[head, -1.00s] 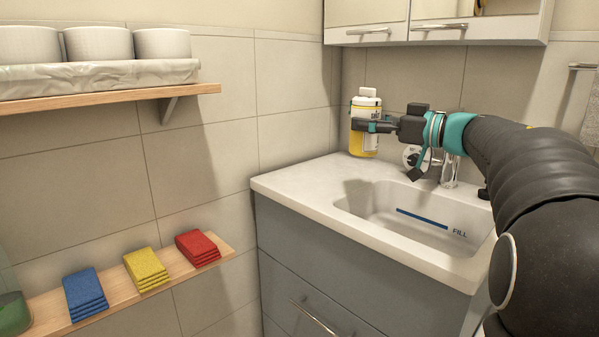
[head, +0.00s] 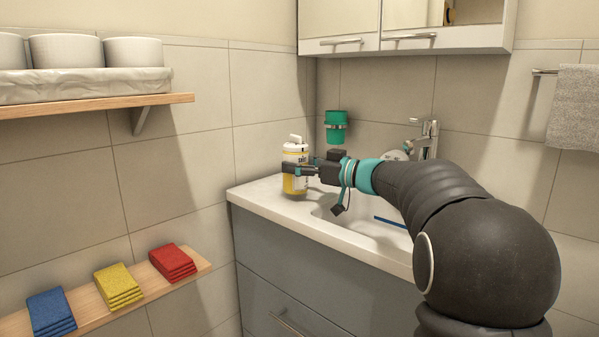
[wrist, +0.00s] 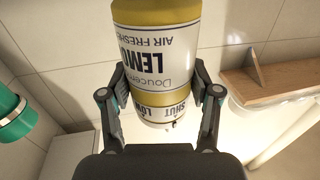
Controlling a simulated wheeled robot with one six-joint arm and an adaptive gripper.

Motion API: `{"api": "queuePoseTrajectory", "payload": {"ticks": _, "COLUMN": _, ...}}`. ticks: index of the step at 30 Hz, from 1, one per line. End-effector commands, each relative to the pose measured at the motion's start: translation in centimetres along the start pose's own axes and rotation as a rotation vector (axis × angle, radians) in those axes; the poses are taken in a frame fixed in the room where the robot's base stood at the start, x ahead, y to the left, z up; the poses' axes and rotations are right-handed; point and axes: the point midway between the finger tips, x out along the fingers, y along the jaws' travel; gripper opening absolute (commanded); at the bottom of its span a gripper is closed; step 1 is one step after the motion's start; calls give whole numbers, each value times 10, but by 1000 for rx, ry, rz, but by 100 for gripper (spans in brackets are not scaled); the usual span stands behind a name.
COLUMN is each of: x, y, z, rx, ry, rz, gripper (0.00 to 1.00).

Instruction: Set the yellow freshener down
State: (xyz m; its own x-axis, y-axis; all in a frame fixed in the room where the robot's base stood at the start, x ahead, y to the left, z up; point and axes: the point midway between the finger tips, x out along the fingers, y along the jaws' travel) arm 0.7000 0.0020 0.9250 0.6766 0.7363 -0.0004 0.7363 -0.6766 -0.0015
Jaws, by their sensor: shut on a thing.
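The yellow freshener (head: 296,156), a bottle with a white label and white top, stands upright over the left end of the washbasin counter (head: 262,199). My gripper (head: 291,169) is shut around its middle from the right. I cannot tell whether its base touches the counter. In the wrist view the freshener (wrist: 160,58) appears upside down, with LEMON and AIR FRESHENER lettering, between the two fingers of my gripper (wrist: 165,92).
A green cup (head: 336,127) hangs on the back wall, with the tap (head: 428,135) to its right. A wooden shelf (head: 75,306) holds blue (head: 50,311), yellow (head: 118,286) and red cloths (head: 172,262). A cabinet (head: 400,42) hangs above.

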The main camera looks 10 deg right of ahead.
Motion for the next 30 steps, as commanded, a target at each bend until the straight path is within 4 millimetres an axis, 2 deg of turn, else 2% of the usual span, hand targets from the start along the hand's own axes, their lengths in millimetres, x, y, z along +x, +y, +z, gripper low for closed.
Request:
{"api": "queuePoseTrajectory", "payload": {"ticks": 3, "x": 0, "y": 0, "z": 11, "rx": 0, "ry": 0, "rz": 0, "gripper": 22}}
{"api": "queuePoseTrajectory", "payload": {"ticks": 14, "x": 0, "y": 0, "z": 14, "rx": 0, "ry": 0, "rz": 0, "gripper": 22}}
{"api": "queuePoseTrajectory", "payload": {"ticks": 15, "x": 0, "y": 0, "z": 15, "rx": -1, "ry": 0, "rz": 0, "gripper": 67}}
{"api": "queuePoseTrajectory", "payload": {"ticks": 18, "x": 0, "y": 0, "z": 14, "rx": -1, "ry": 0, "rz": 0, "gripper": 87}}
{"api": "queuePoseTrajectory", "payload": {"ticks": 30, "x": -1, "y": 0, "z": 10, "rx": -2, "ry": 0, "rz": 1, "gripper": 87}}
